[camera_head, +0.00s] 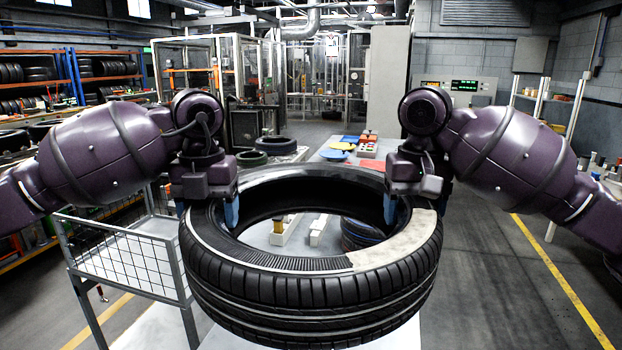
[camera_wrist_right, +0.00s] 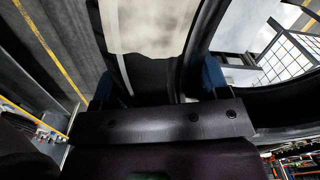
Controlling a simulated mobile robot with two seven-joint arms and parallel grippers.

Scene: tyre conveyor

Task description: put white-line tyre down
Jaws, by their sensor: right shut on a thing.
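The white-line tyre (camera_head: 310,290) is a large black tyre with a thin white line round its upper side and a pale patch at the right. It is held level in front of me, above a white surface (camera_head: 388,335). My left gripper (camera_head: 207,208) straddles its left wall, with a blue finger inside the rim. My right gripper (camera_head: 405,208) is shut on its right wall. The right wrist view shows the blue fingers of my right gripper (camera_wrist_right: 160,82) on either side of the wall, with the pale patch (camera_wrist_right: 150,25) close by. The tyre hides much of the surface below.
Through the tyre's opening show another tyre (camera_head: 362,234) and white blocks (camera_head: 285,231). A wire-mesh cart (camera_head: 130,255) stands at the left. Coloured items lie on a table (camera_head: 325,155) behind. Tyre racks (camera_head: 100,68) are at the back left; the right floor is clear.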

